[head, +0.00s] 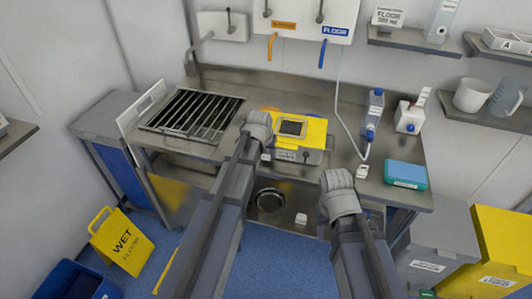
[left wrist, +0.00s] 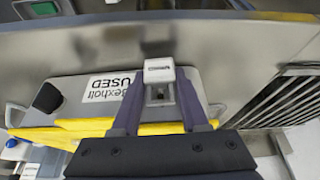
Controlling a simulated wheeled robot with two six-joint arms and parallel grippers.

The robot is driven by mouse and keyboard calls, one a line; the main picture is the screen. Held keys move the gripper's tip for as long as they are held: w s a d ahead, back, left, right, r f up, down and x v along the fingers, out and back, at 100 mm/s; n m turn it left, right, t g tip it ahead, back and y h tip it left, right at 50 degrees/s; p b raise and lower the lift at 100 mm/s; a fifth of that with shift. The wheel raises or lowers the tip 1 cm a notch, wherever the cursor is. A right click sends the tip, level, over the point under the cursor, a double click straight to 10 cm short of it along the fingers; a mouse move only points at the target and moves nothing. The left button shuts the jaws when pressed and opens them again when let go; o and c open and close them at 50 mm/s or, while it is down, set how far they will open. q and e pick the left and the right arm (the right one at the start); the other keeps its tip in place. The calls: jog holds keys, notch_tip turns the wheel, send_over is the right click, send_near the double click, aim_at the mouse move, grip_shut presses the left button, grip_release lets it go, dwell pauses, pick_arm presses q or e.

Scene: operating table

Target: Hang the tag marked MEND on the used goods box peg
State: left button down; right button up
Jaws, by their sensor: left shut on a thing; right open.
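The used goods box (head: 302,156) is a grey case with a yellow top, sitting mid-counter. In the left wrist view its label (left wrist: 110,87) reads "Bexholt USED", upside down. My left gripper (left wrist: 158,80) is at the box's left front and is shut on a small white-and-grey piece, apparently the tag (left wrist: 158,69). Its dark marking is too small to read. I cannot make out the peg or tell whether the tag touches it. My right gripper (head: 337,179) is open and empty in front of the counter's edge, right of the box.
A black grate (head: 193,113) lies left on the steel counter (head: 345,143). To the right stand a blue-capped bottle (head: 373,112), a white container (head: 409,116) and a teal-and-blue box (head: 406,175). Small white pieces lie near the counter's front (head: 362,171) and below (head: 301,219).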

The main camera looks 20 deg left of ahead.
pick_arm(q)
jog(key=shift+c, duration=1.7)
grip_release()
jog(key=p+v, duration=0.7)
jog(key=shift+r, duration=0.4)
jog(key=shift+s, duration=0.15)
jog(key=s+d+m+g, duration=0.1)
jog(key=s+d, duration=0.3)
jog(key=s, duration=0.3)
jog(key=s+d+f+m+g, duration=0.1)
jog(key=s+d+g, duration=0.1)
jog(key=s+d, duration=0.3)
jog(key=s+d+m+g+y, duration=0.1)
jog(key=s+d, duration=0.3)
jog(key=s, duration=0.6)
jog(key=shift+s+f+m+g, duration=0.3)
jog(key=shift+s+m+g, duration=0.1)
jog(key=shift+m+g, duration=0.15)
jog(key=shift+d, duration=0.15)
